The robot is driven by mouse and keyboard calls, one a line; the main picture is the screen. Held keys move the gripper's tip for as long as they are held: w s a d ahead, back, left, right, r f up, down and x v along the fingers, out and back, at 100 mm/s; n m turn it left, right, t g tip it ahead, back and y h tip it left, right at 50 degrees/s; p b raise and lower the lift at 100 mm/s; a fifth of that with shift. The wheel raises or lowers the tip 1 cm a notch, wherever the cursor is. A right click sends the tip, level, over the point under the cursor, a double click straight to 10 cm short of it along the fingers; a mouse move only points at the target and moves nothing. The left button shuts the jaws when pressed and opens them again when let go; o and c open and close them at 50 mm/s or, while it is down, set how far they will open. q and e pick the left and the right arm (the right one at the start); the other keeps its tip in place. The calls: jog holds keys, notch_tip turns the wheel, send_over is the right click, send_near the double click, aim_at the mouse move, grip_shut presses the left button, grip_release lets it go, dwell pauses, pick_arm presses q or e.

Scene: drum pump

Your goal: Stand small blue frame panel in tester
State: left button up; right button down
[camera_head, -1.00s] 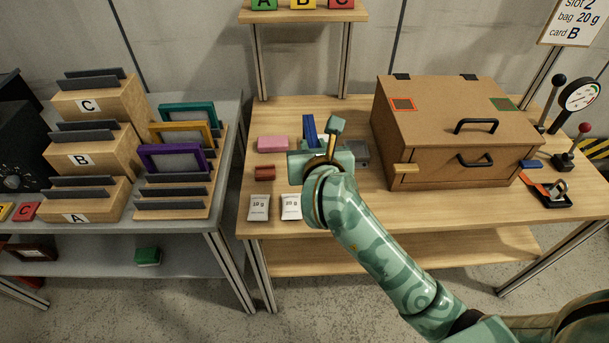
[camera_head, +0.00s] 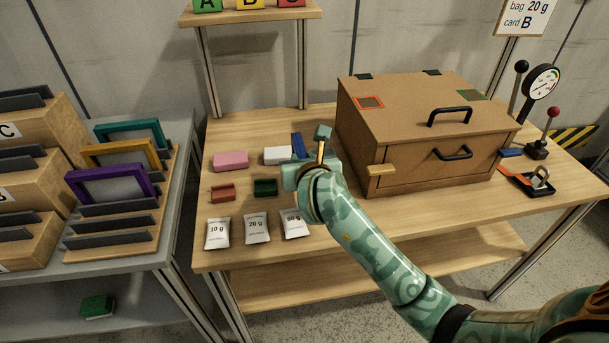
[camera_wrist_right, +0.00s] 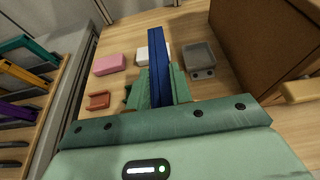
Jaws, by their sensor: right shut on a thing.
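The small blue frame panel shows as a narrow blue strip (camera_head: 297,145), nearly edge-on, above the worktable. My right gripper (camera_head: 310,168) is shut on it. In the right wrist view the panel (camera_wrist_right: 157,60) stands up between the green fingers (camera_wrist_right: 160,88), held clear of the table as far as I can tell. Its lower part is hidden by the gripper. I cannot tell whether this is the tester. My left gripper is not in view.
A large brown box (camera_head: 425,130) with black handles stands right of my gripper. Left are a pink block (camera_head: 230,161), a white block (camera_head: 277,155), a red holder (camera_head: 222,193) and a green holder (camera_head: 265,187). Labelled bags (camera_head: 257,228) line the front. Framed panels (camera_head: 110,187) stand left.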

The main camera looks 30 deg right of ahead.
jog(key=f, duration=0.1)
jog(key=f+b, duration=0.2)
jog(key=f, duration=0.1)
jog(key=shift+d, duration=0.35)
jog(key=shift+r, duration=0.15)
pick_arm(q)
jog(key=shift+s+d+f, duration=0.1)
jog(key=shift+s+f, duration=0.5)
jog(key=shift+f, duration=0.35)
pick_arm(e)
jog(key=c, duration=1.5)
grip_release()
jog(key=shift+f, duration=0.2)
jog(key=shift+c, duration=0.2)
jog(key=shift+o, duration=1.4)
jog(key=shift+r, duration=0.15)
